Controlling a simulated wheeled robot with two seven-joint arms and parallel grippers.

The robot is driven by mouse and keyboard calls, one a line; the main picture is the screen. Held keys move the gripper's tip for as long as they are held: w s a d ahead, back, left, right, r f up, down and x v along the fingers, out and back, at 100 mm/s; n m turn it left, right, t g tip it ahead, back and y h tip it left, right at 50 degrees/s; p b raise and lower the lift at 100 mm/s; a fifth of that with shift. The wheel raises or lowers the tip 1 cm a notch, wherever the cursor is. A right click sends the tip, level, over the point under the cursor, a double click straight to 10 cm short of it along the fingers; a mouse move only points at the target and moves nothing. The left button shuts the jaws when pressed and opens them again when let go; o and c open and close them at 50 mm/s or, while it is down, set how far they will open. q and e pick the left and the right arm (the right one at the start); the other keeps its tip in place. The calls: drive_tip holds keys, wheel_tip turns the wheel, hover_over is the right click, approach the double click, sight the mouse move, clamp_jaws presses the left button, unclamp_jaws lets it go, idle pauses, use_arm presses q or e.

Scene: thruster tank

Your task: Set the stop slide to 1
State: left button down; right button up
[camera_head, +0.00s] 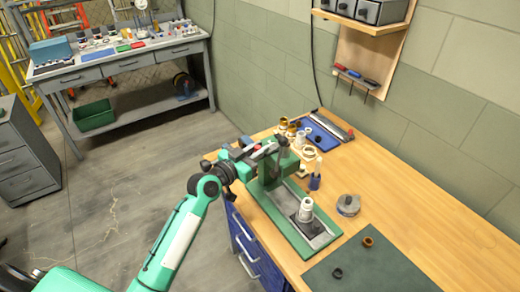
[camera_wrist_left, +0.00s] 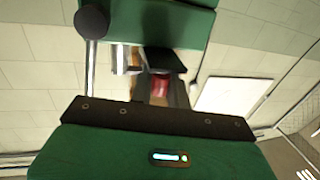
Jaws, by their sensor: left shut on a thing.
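A green bench device (camera_head: 272,170) stands on the wooden bench, with a long green base (camera_head: 262,207) running toward the front. My left gripper (camera_head: 262,149) is at the top of its upright part, shut on a small red piece that looks like the stop slide's grip. The red piece (camera_wrist_left: 160,86) also shows in the left wrist view, between dark parts. The slide's scale and its setting cannot be read. My right gripper is not in view.
Several small bottles and parts stand behind the device near a blue mat (camera_head: 324,131). A round metal tin (camera_head: 348,205) sits right of it. A dark green mat (camera_head: 370,268) holds a brown ring (camera_head: 368,241) and a black ring (camera_head: 337,273). The bench's right side is clear.

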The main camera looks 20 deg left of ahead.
use_arm(q)
drive_tip(key=c, duration=1.5)
unclamp_jaws()
drive_tip(key=shift+a, duration=0.1)
drive_tip(key=shift+o, duration=0.6)
drive_tip(key=shift+s, duration=0.2)
drive_tip(key=shift+s+a+f, duration=0.1)
drive_tip(key=shift+s+a, duration=0.05)
drive_tip(key=b+v, duration=0.4)
drive_tip(key=v, duration=0.9)
drive_tip(key=shift+s+b, duration=0.25)
drive_tip(key=shift+b, duration=0.1)
drive_tip(key=shift+a, duration=0.1)
